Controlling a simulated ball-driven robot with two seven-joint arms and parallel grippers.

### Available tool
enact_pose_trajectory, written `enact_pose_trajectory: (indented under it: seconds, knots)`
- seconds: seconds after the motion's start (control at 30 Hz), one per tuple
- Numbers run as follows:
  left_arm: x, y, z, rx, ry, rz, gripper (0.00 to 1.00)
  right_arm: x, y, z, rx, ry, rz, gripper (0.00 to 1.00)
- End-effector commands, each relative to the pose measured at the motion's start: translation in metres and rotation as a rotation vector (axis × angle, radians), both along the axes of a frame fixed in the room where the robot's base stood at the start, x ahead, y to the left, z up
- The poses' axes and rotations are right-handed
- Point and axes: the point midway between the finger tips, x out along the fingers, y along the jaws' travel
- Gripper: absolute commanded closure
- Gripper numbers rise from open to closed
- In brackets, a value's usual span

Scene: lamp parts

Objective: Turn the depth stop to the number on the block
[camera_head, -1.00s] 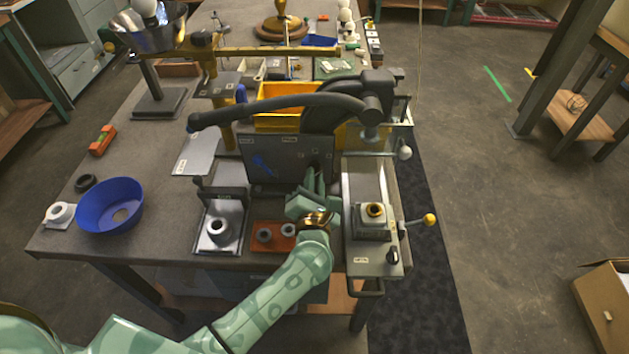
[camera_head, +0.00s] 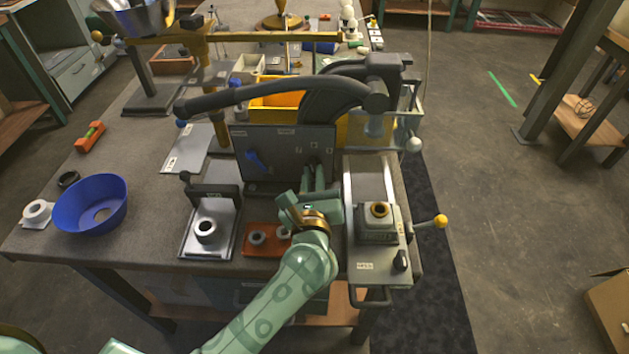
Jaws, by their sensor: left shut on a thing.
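A dark upright panel (camera_head: 285,172) stands under the press's long lever (camera_head: 235,97). It has a blue pointer (camera_head: 256,161) at left and a dark knob, which I take for the depth stop, at right with small light number marks (camera_head: 314,147) around it. The marks are too small to read. My left gripper (camera_head: 318,172) reaches up to the panel's right side, its fingers shut on the depth stop, which they mostly hide. I cannot make out which block carries the number. My right gripper is not in view.
An orange-red tray (camera_head: 262,250) with grey round parts lies left of my left wrist. A metal fixture (camera_head: 378,224) with a brass ring stands at right, beside a yellow-knobbed lever (camera_head: 440,221). A blue bowl (camera_head: 90,203) sits at far left.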

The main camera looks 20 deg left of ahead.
Motion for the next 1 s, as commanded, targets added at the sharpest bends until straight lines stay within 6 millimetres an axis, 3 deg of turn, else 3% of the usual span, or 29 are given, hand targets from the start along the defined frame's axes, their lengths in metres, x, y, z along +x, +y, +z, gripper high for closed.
enact_pose_trajectory:
  seconds: [0.03, 0.5, 1.0]
  knots:
    - [0.0, -0.001, -0.007, -0.045, -0.008, -0.001, 1.0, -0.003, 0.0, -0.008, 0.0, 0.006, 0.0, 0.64]
    - [0.0, -0.001, -0.006, -0.427, -0.116, 0.0, 1.0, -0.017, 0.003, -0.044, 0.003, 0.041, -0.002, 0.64]
    - [0.0, -0.001, -0.003, -0.597, -0.166, 0.002, 1.0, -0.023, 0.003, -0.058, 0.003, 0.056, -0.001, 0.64]
